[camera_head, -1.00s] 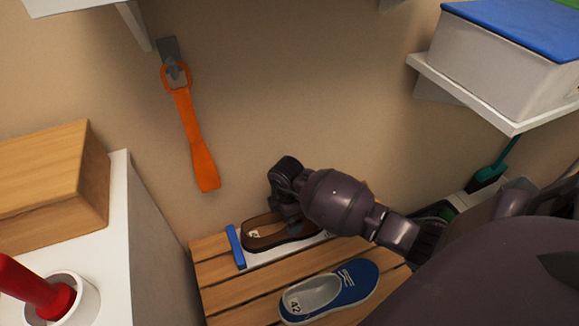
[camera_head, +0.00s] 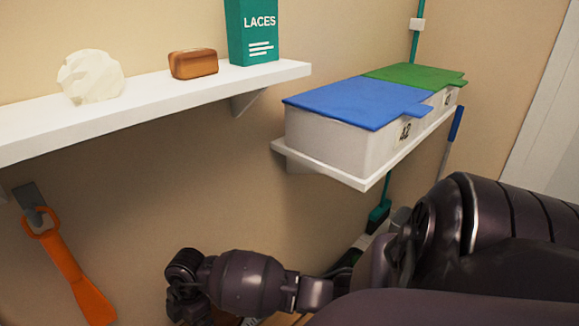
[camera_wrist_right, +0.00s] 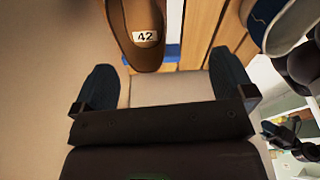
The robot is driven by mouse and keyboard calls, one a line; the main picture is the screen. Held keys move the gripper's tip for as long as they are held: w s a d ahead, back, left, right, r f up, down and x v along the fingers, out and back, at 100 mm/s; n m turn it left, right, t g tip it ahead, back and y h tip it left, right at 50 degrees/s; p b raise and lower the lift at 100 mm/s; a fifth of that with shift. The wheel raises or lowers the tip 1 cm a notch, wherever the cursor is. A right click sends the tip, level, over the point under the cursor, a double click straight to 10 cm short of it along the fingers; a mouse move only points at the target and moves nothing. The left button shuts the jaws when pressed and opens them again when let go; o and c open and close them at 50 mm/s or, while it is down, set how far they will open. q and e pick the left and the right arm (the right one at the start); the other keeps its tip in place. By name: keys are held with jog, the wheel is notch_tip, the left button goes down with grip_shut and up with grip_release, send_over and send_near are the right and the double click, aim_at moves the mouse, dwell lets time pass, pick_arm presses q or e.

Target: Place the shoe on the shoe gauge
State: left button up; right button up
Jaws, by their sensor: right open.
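The brown shoe (camera_wrist_right: 135,45), with a white label reading 42 inside its heel, is at the top of the right wrist view, partly cut off. The blue bar of the shoe gauge (camera_wrist_right: 165,54) shows on either side of its heel; I cannot tell whether they touch. The gauge plate is mostly hidden. My right gripper (camera_wrist_right: 163,63) is open, its dark fingers spread on either side just short of the heel, with nothing between them. In the head view my right gripper (camera_head: 185,290) is low at the bottom edge; shoe and gauge are hidden or out of frame.
A blue shoe (camera_wrist_right: 280,22) lies at the upper right of the wrist view, on wooden slats (camera_wrist_right: 200,30). In the head view, an orange shoehorn (camera_head: 70,270) hangs on the wall. A white shelf (camera_head: 150,100) and lidded boxes (camera_head: 345,145) on another shelf are above my arm.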

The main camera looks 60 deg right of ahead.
jog(key=s+a+r+m+t+y, duration=0.1)
jog(key=s+a+r+t+y, duration=0.6)
jog(key=s+a+t+y, duration=0.35)
jog(key=s+d+f+m+t+h, duration=0.1)
jog(key=s+d+m+t+h, duration=0.45)
jog(key=d+m+h, duration=0.45)
jog(key=s+f+m+g+h, duration=0.1)
jog(key=s+f+m+g, duration=0.1)
jog(key=s, duration=0.4)
jog(key=s+d+f+m+g+h, duration=0.1)
jog(key=s+f+m+g, duration=0.1)
jog(key=s, duration=0.4)
jog(key=f+g, duration=0.1)
jog(key=g, duration=0.1)
jog(key=shift+d+f+g+h, duration=0.3)
jog(key=shift+f+h, duration=0.05)
jog(key=shift+f, duration=0.05)
